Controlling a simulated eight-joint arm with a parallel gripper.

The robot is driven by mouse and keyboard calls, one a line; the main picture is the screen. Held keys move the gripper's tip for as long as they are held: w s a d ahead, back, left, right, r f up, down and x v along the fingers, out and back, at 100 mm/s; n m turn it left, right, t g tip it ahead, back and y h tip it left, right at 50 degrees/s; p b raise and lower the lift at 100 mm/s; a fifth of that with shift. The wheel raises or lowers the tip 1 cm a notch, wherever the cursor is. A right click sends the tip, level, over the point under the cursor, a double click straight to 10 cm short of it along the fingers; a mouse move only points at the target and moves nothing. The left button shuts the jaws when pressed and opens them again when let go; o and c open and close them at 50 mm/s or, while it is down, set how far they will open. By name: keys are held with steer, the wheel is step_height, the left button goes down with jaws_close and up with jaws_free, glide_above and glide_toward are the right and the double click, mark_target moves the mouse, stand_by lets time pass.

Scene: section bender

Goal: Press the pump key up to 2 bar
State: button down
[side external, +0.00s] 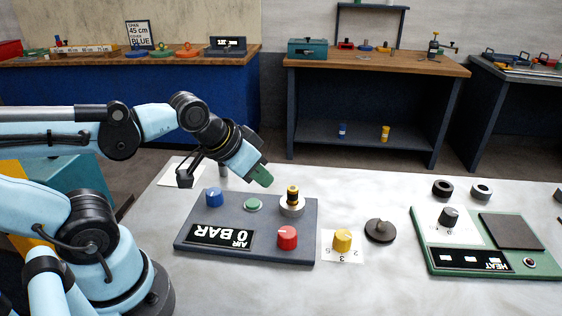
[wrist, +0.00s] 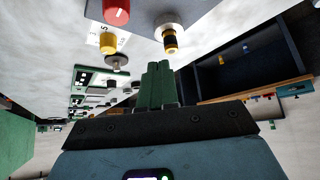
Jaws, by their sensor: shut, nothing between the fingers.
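A dark air panel (side external: 225,256) lies on the pale bench, and its display (side external: 219,237) reads AIR 0 BAR, upside down. On it are a round green button (side external: 253,204), a blue knob (side external: 214,198), a red knob (side external: 288,238) and a grey disc with a black-and-yellow post (side external: 292,200). None carries a readable pump label. My gripper (side external: 263,176) has green fingers, shut and empty, tilted down above the panel's back edge, apart from the green button. In the wrist view the fingers (wrist: 158,84) are together; the post (wrist: 169,40) and red knob (wrist: 117,12) show beyond them.
Right of the panel are a yellow knob (side external: 342,240) on a numbered card and a dark round knob (side external: 380,230). A green heat panel (side external: 430,259) stands further right, with two rings (side external: 442,187) behind it. Bare bench lies between the dark knob and the heat panel.

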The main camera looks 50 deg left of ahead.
steer(key=n+h, duration=0.2)
steer(key=h, duration=0.3)
glide_above(249, 202)
steer(key=shift+f, duration=0.55)
steer(key=shift+t, duration=0.3)
steer(key=shift+f, duration=4.4)
steer(key=shift+f, duration=0.15)
steer(key=shift+f, duration=0.3)
